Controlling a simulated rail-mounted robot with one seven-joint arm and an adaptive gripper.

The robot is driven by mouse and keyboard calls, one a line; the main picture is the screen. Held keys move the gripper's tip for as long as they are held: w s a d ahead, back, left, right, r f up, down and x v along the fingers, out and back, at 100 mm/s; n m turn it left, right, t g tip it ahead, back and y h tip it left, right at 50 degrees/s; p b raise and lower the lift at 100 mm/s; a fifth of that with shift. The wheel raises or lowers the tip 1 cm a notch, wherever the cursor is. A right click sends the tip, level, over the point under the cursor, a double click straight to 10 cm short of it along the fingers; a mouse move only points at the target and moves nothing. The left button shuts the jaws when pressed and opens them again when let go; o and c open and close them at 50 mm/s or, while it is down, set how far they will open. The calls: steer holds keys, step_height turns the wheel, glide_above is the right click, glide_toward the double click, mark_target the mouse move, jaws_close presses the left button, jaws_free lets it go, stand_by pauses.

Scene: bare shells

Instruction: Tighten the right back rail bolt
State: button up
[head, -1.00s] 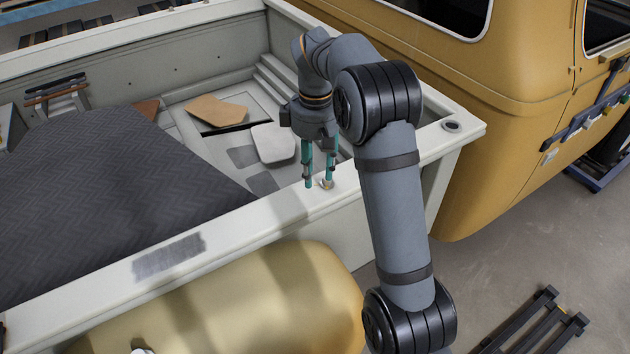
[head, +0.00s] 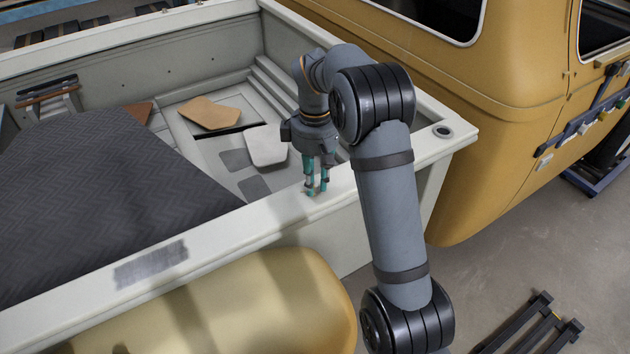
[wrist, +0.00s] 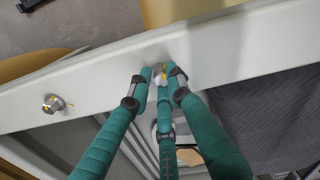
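In the wrist view a hex bolt (wrist: 161,75) with a yellow mark sits on the pale truck-bed rail (wrist: 235,50). My gripper (wrist: 159,80) has its teal fingertips drawn in around this bolt, seemingly touching it. In the head view my gripper (head: 317,190) points down onto the near side rail (head: 240,225), and its fingers hide the bolt. A second bolt (wrist: 55,103), also with a yellow mark, stands free on the rail to the left in the wrist view. It is hidden in the head view, and I cannot tell from these views how tight either bolt is.
A dark textured mat (head: 100,190) covers the left of the bed. A tan panel (head: 210,112) and a white panel (head: 265,146) lie inside it. The yellow cab (head: 500,120) stands to the right, and a yellow fender (head: 250,300) bulges below the near rail.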

steer(key=shift+s+f, duration=0.1)
steer(key=shift+s, duration=0.05)
jaws_close()
steer(key=shift+f+m+b, duration=0.1)
steer(key=shift+m+b, duration=0.2)
steer(key=shift+m, duration=0.6)
steer(key=shift+s+m+b, duration=0.1)
steer(key=shift+m+b, duration=0.2)
steer(key=shift+m, duration=0.8)
steer(key=m+b, duration=0.1)
steer(key=m, duration=0.3)
steer(key=shift+f, duration=0.1)
steer(key=m+b, duration=0.1)
steer(key=m, duration=0.4)
steer(key=shift+a, duration=0.1)
steer(key=m+b, duration=0.1)
steer(key=m, duration=0.3)
steer(key=shift+a, duration=0.15)
steer(key=shift+s, duration=0.1)
steer(key=shift+a, duration=0.1)
steer(key=o, duration=0.6)
jaws_free()
steer(key=shift+r, duration=0.25)
